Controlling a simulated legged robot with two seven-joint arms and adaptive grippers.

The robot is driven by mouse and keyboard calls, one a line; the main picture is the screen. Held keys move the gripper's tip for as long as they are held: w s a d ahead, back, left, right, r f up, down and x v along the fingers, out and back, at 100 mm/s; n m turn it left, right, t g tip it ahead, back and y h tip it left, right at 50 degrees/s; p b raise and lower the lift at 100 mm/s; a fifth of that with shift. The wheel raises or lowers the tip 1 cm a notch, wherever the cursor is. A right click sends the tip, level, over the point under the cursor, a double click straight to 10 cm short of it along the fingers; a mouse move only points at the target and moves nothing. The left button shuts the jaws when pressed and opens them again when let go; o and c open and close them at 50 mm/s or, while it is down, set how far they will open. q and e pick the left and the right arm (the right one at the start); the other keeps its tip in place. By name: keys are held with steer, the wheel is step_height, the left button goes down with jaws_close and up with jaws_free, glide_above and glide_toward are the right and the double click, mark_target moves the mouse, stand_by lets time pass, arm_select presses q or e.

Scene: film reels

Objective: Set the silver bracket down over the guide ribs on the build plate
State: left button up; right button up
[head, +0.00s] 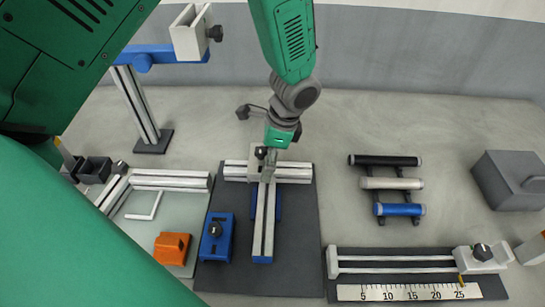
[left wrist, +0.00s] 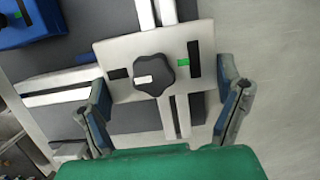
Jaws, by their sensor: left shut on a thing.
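The silver bracket (head: 281,163) is a pale flat plate with a black knob. It lies at the crossing of a silver T of rails on the dark build plate (head: 297,235). My left gripper (head: 268,158) comes down from above and is shut on the bracket. In the left wrist view, the fingers of my left gripper (left wrist: 163,88) flank the bracket (left wrist: 118,54) on both sides. Its knob and two dark slots face the camera; a small green piece shows by the right slot. The guide ribs are not clearly visible, and I cannot tell whether the bracket is fully seated. My right gripper is not in view.
A blue block (head: 216,238) with a knob lies on the plate's left side. An orange block (head: 172,248) is further left. A ruler fixture (head: 400,290) stands front right. Several rollers (head: 388,184) and a grey box (head: 510,180) lie at right. A post (head: 140,105) stands back left.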

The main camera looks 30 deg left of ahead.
arm_select(q)
steer(key=shift+a, duration=0.1)
steer(key=shift+d+r, duration=0.15)
steer(key=shift+d, duration=0.95)
steer(key=shift+a, duration=0.5)
steer(key=shift+a+f, duration=0.45)
steer(key=shift+a, duration=0.05)
steer(key=shift+s+d, duration=0.1)
steer(key=shift+d, duration=0.3)
steer(key=shift+d+f, duration=0.25)
steer(key=shift+d, duration=0.2)
steer(key=shift+s+a+f, duration=0.1)
steer(key=shift+f, duration=0.05)
steer(key=shift+c, duration=0.5)
steer(key=shift+o, duration=0.2)
steer(key=shift+a+f+b, duration=0.3)
steer(key=shift+a+f, duration=0.05)
steer(key=shift+a, duration=0.1)
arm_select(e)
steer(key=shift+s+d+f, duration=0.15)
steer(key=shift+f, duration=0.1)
arm_select(q)
steer(key=shift+d+f, duration=0.15)
steer(key=shift+d, duration=0.05)
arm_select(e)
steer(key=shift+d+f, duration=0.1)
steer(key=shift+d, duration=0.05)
